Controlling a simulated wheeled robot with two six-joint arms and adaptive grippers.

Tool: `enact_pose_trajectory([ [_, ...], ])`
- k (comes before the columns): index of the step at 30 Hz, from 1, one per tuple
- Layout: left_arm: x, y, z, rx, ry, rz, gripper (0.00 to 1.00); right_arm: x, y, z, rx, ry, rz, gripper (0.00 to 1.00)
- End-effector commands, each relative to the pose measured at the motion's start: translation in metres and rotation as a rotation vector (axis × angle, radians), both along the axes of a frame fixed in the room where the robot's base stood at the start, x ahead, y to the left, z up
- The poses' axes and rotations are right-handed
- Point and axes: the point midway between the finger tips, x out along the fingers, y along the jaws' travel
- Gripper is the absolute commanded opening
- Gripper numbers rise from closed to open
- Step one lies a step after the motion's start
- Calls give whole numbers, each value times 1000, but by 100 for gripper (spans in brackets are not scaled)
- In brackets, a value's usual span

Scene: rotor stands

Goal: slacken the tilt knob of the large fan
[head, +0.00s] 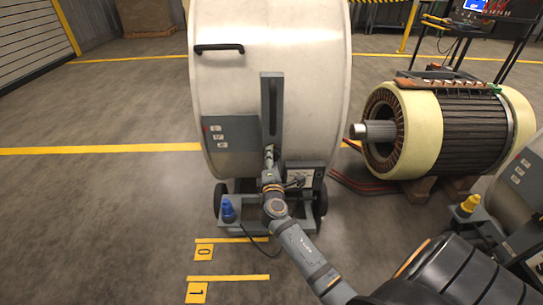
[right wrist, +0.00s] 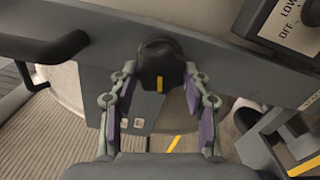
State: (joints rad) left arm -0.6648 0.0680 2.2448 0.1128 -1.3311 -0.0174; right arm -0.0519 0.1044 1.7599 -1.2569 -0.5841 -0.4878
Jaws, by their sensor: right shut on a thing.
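The large fan (head: 325,60) is a pale drum with a grey upright bracket, standing on a wheeled grey base in the middle of the head view. The tilt knob (right wrist: 157,58) is dark and lobed with a yellow mark, on the fan's grey bracket in the right wrist view. My right gripper (right wrist: 160,75) is shut on the knob, with a finger on each side of it. It also shows in the head view (head: 269,156), low on the bracket, where the knob is hidden. My left gripper is not in view.
A switch panel (right wrist: 290,25) marked LOW and OFF is right of the knob. A blue item (head: 228,208) sits on the fan's base. A large rotor (head: 420,125) stands on blocks at right, near a second grey unit with a yellow item (head: 469,203). Floor at left is clear.

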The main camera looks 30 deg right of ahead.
Motion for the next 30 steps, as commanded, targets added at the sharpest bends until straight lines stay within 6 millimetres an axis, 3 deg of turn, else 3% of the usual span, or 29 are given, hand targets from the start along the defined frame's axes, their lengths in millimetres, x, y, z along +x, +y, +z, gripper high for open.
enact_pose_trajectory([
  [12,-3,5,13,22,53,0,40,0,0,-1,-129,80,2,16],
  [27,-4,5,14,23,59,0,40,0,0,-2,-141,87,2,16],
  [28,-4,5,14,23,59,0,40,0,0,-2,-141,87,2,51],
  [30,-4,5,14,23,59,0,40,0,0,-1,-141,87,2,61],
])
